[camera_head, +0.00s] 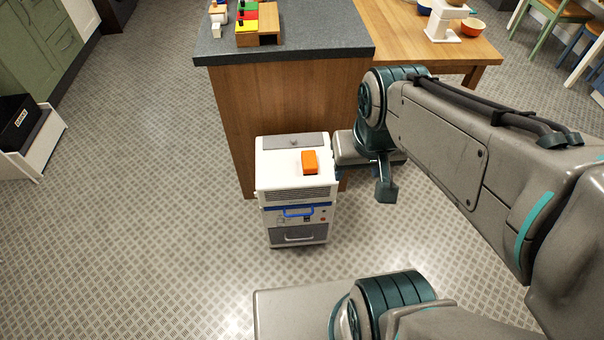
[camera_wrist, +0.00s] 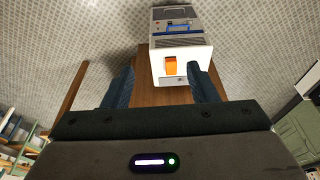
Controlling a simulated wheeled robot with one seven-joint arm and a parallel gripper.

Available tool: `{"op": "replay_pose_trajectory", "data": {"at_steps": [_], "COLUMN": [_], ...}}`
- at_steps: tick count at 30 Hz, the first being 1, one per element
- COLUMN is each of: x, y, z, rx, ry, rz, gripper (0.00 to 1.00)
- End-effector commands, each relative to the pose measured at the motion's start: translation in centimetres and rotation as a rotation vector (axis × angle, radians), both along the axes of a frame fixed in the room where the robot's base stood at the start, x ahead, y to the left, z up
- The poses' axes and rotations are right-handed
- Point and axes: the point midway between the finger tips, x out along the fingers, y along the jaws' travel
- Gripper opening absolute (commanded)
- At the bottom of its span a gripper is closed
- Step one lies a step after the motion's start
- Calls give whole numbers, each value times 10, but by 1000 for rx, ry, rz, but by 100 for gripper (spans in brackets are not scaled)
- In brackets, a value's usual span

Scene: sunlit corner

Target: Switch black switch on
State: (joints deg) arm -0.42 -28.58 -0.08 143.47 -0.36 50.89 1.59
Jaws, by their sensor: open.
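A white appliance (camera_head: 263,181) with a grey lower drawer stands on the floor against the wooden counter end. Its front panel has a blue handle, a small black switch (camera_head: 307,218) and a red spot beside it. The switch is too small to read its position. An orange block (camera_head: 310,161) lies on the appliance's top. My gripper (camera_wrist: 162,66) is open, its two dark fingers apart. In the head view it is right of and near the appliance, partly hidden by my arm. The wrist view shows the appliance (camera_wrist: 202,52) upside down beyond the fingers, with nothing held.
The counter (camera_head: 320,35) rises behind the appliance, with colored blocks (camera_head: 247,22) on top. A wooden table (camera_head: 385,18) adjoins it at right. A white crate (camera_head: 45,140) with a black box stands far left. The floor left of and before the appliance is clear.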

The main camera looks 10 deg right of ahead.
Motion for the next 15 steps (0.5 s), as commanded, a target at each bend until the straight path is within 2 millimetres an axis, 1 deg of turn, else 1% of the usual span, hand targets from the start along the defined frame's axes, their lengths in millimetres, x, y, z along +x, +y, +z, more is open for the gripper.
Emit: {"op": "replay_pose_trajectory", "data": {"at_steps": [1, 2, 3, 5, 6, 8, 11, 15], "x": [0, 0, 0, 1, 2, 4, 8, 14], "y": [0, 0, 0, 0, 1, 2, 4, 9], "z": [0, -1, -3, -8, -14, -25, -50, -91], "rx": [0, 1, 4, 14, 26, 48, 104, 198], "ry": [0, 1, 5, 18, 33, 61, 131, 250], "rz": [0, -2, -7, -24, -42, -79, -174, -340], "gripper": [42, 33, 22, 6, 0, 0, 0, 0]}}
